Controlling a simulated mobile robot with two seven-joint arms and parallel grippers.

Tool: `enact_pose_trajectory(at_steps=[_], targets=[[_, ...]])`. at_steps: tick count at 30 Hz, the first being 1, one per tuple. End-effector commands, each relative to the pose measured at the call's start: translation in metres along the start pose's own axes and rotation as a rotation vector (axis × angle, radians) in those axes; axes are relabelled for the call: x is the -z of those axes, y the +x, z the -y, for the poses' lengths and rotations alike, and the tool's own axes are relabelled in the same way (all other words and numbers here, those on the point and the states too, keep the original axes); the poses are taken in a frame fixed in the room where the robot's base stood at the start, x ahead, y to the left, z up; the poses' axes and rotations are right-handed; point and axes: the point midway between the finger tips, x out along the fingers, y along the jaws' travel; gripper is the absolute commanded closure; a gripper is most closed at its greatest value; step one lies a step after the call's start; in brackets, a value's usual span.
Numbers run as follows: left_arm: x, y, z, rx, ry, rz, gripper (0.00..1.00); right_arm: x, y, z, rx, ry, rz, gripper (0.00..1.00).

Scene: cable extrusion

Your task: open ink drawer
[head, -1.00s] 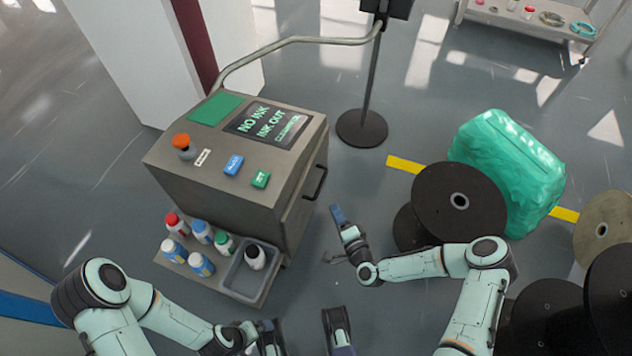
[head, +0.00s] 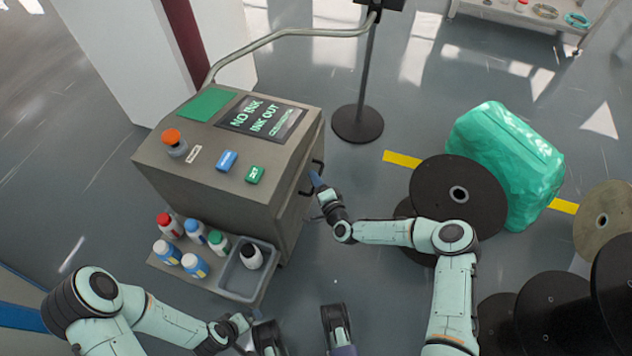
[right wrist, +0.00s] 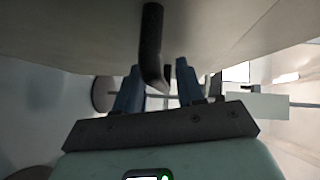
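The grey machine (head: 225,190) has a dark bar handle (head: 319,163) on its right side face, at the drawer front, which looks closed. My right gripper (head: 315,180) is at this handle. In the right wrist view the black handle (right wrist: 152,45) reaches down between the two blue fingers of my right gripper (right wrist: 158,85). The fingers are apart, with gaps visible beside the handle. My left gripper (head: 248,322) is low in front of the machine, small and partly hidden; its fingers are unclear.
A shelf on the machine holds several bottles (head: 167,252) and a grey bin (head: 237,278) with one bottle. Black cable reels (head: 430,185) and a green wrapped bundle (head: 500,150) stand to the right. A post with a round base (head: 358,124) stands behind.

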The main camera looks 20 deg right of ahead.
Motion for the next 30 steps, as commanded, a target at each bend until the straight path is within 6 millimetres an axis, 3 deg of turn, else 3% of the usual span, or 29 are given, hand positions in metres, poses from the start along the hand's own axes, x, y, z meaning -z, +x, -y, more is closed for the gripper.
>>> enact_pose_trajectory(at_steps=[4, 7, 8, 20, 30], targets=[[0.000, 0.000, 0.000, 0.000, 0.000, 0.000, 0.00, 0.000, 0.000, 0.000, 0.000, 0.000, 0.000, 0.65], [0.000, 0.000, 0.000, 0.000, 0.000, 0.001, 0.00, 0.000, 0.000, 0.000, 0.000, 0.000, 0.000, 0.97], [0.000, 0.000, 0.000, 0.000, 0.000, 0.001, 0.00, 0.000, 0.000, 0.000, 0.001, 0.000, 0.000, 1.00], [-0.001, -0.001, 0.000, 0.000, 0.000, 0.003, 0.00, 0.011, -0.011, -0.003, 0.000, -0.002, -0.002, 1.00], [-0.002, -0.001, 0.000, 0.000, 0.001, 0.005, 0.00, 0.064, -0.064, -0.019, -0.003, -0.003, -0.004, 1.00]])
